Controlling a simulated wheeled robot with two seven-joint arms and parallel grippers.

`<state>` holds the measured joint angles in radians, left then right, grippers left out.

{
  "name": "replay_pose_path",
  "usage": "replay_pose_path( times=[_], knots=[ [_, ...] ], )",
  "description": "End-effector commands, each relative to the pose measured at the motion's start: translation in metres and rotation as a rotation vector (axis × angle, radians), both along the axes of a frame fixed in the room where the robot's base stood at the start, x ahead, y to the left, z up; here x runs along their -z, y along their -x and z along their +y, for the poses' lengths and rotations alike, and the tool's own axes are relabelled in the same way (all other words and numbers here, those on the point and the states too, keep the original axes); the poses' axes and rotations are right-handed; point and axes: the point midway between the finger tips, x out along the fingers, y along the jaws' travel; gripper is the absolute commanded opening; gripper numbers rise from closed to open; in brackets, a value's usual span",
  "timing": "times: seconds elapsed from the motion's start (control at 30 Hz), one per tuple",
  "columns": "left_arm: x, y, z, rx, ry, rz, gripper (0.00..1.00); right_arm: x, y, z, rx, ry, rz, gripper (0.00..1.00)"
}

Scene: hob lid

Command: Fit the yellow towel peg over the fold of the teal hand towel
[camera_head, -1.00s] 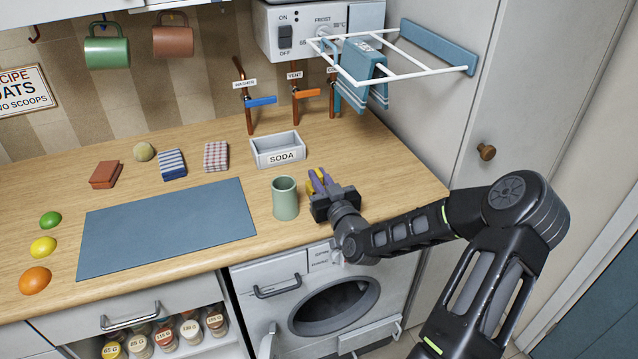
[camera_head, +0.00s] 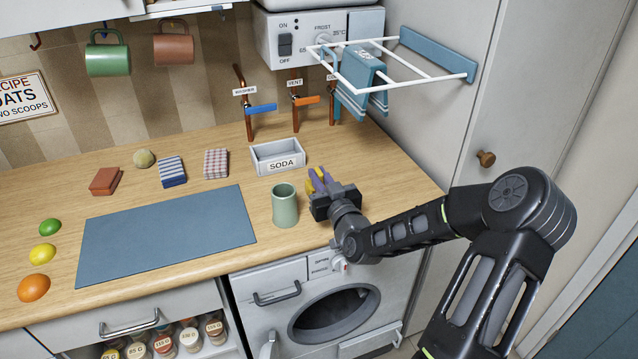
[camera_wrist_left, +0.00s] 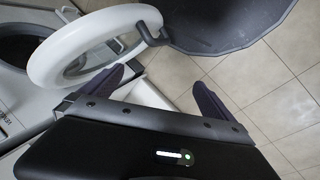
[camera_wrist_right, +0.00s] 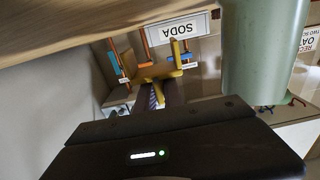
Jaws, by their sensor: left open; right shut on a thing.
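The teal hand towel (camera_head: 361,68) hangs folded over a white bar of the wall rack, at the upper right of the head view. My right gripper (camera_head: 318,184) is over the worktop's front edge, just right of the green mug, and well below the towel. It is shut on the yellow towel peg (camera_wrist_right: 158,70), which sticks out ahead of the fingers in the right wrist view. In the head view the peg is mostly hidden by the fingers. My left gripper (camera_wrist_left: 160,90) is open and empty in the left wrist view, near a round white-rimmed door. It is outside the head view.
The green mug (camera_head: 285,206) stands close to my right gripper. Behind are the SODA box (camera_head: 278,157) and pipes with blue and orange valve handles (camera_head: 262,108). The white rack (camera_head: 425,79) juts out from the wall. The blue mat (camera_head: 165,235) is bare.

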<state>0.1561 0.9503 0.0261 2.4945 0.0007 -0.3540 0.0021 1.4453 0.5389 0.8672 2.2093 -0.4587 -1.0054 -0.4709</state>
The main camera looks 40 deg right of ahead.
Motion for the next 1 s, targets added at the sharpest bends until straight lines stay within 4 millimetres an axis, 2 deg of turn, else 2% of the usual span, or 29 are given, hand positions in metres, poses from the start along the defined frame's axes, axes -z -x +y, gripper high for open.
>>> replay_pose_path(
  times=[0.23,0.4,0.6,1.0],
  knots=[
    [-0.001,0.000,0.000,0.000,0.000,0.000,1.00,-0.043,0.000,0.001,-0.002,0.008,-0.001,0.00],
    [-0.002,0.000,0.000,0.000,0.000,0.000,1.00,-0.065,0.000,0.000,-0.001,0.004,0.000,0.00],
    [-0.002,0.000,0.000,-0.001,-0.001,0.001,1.00,-0.074,0.000,0.000,-0.001,0.000,0.001,0.00],
    [-0.002,0.000,0.000,0.000,-0.001,0.001,1.00,-0.074,0.000,0.000,-0.001,-0.001,0.001,0.00]
  ],
)
